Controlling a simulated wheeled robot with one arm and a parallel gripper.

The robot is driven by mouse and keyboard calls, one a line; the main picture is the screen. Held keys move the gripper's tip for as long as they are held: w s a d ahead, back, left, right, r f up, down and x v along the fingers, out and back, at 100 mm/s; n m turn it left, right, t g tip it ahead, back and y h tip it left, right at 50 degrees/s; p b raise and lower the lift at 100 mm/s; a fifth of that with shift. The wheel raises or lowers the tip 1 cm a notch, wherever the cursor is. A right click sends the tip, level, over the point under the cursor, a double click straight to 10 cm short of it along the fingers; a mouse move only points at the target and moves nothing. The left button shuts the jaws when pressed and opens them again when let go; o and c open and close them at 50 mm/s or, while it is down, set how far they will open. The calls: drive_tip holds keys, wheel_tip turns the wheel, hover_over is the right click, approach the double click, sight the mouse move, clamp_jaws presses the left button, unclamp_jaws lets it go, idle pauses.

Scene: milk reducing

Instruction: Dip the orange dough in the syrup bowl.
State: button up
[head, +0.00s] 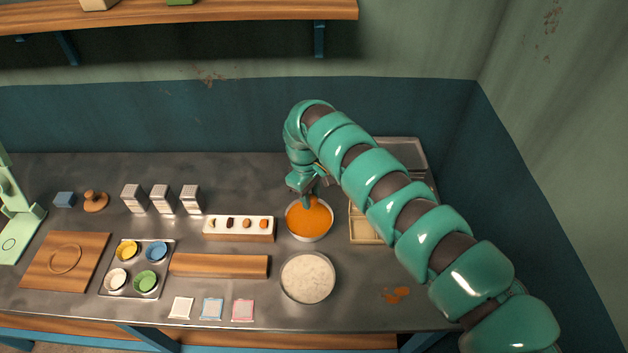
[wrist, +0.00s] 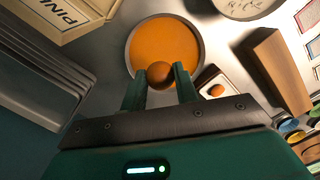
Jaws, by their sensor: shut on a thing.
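My gripper (wrist: 162,88) is shut on a round orange-brown dough ball (wrist: 160,74), held between its two green fingertips. In the wrist view the ball overlaps the near part of the syrup bowl (wrist: 128,52), which is filled with orange syrup (wrist: 168,40). In the head view my gripper (head: 306,203) is at the far side of the syrup bowl (head: 310,240), its fingers over the syrup (head: 312,220). The dough is hidden there. I cannot tell whether the dough touches the syrup.
A bowl of pale white content (head: 308,277) stands in front. A white-topped tray (head: 240,236) with several small pieces is left of the syrup bowl. A wooden box (head: 364,230) is close on the right. Orange spots (head: 396,294) mark the counter at front right.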

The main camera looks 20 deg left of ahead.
sight(310, 226)
drive_tip(key=shift+s+a, duration=0.1)
drive_tip(key=shift+a, duration=0.25)
drive_tip(key=shift+f, duration=0.25)
drive_tip(key=shift+f+b, duration=0.85)
drive_tip(key=shift+f, duration=1.15)
drive_tip(key=shift+f+b, duration=2.05)
drive_tip(key=shift+f, duration=0.75)
drive_tip(key=shift+f+b, duration=0.3)
drive_tip(key=shift+b, duration=0.05)
drive_tip(key=shift+r, duration=0.15)
drive_tip(key=shift+r+p, duration=1.45)
drive_tip(key=shift+r, duration=2.2)
drive_tip(key=shift+r+p, duration=0.4)
drive_tip(key=shift+r, duration=1.6)
